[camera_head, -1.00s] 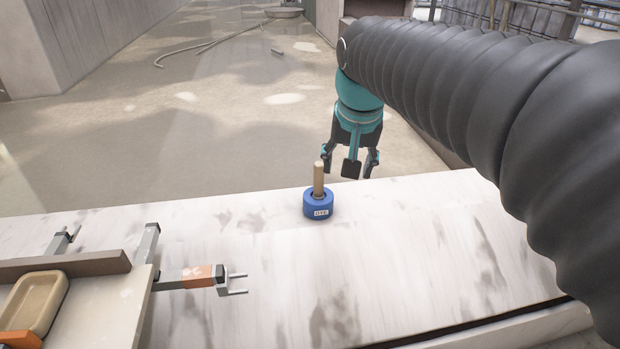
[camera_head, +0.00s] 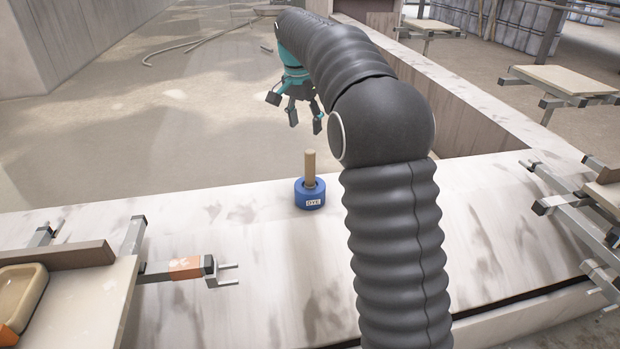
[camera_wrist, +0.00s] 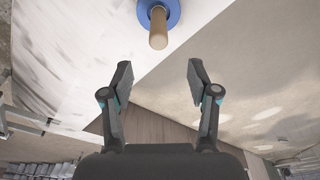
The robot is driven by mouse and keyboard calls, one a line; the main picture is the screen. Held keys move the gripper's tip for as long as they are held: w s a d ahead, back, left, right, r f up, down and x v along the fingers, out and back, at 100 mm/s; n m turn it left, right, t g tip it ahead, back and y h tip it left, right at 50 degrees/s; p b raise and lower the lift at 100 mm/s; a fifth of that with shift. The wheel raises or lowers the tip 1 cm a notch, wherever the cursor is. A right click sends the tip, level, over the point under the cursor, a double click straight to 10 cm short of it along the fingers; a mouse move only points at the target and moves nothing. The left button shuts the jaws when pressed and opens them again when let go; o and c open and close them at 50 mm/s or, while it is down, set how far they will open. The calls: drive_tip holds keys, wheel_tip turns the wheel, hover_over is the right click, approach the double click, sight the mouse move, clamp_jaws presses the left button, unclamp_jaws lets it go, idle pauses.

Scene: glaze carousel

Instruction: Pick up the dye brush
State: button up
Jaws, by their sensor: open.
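The dye brush has an upright wooden handle (camera_head: 310,168) standing in a round blue holder (camera_head: 311,195) marked DYE, near the far edge of the pale stone slab. Whatever is below the handle is hidden inside the holder. My gripper (camera_head: 297,116) is open and empty, above and beyond the handle and apart from it. In the wrist view, the handle (camera_wrist: 158,28) and the blue holder (camera_wrist: 173,10) show at the top, beyond the open fingertips (camera_wrist: 160,72).
A metal bracket arm with an orange band (camera_head: 187,267) and a tan tray (camera_head: 20,297) stand at the left of the slab (camera_head: 270,280). More bracket arms (camera_head: 570,205) are at the right edge. The slab around the holder is clear.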

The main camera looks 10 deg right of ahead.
sight(311, 160)
drive_tip(key=f, duration=0.2)
drive_tip(key=f+b, duration=0.1)
drive_tip(key=f, duration=0.4)
drive_tip(key=shift+w+d+f, duration=0.2)
drive_tip(key=shift+w+d, duration=0.15)
drive_tip(key=shift+d, duration=0.05)
drive_tip(key=shift+w+d+f+b, duration=0.15)
drive_tip(key=shift+f+b, duration=0.15)
drive_tip(key=shift+f, duration=0.6)
drive_tip(key=shift+w+d+f+b, duration=0.1)
drive_tip(key=shift+d+f+b, duration=0.2)
drive_tip(key=shift+f, duration=0.55)
drive_tip(key=shift+w+d+f+b, duration=0.1)
drive_tip(key=shift+f+b, duration=0.25)
drive_tip(key=shift+f, duration=0.55)
clamp_jaws()
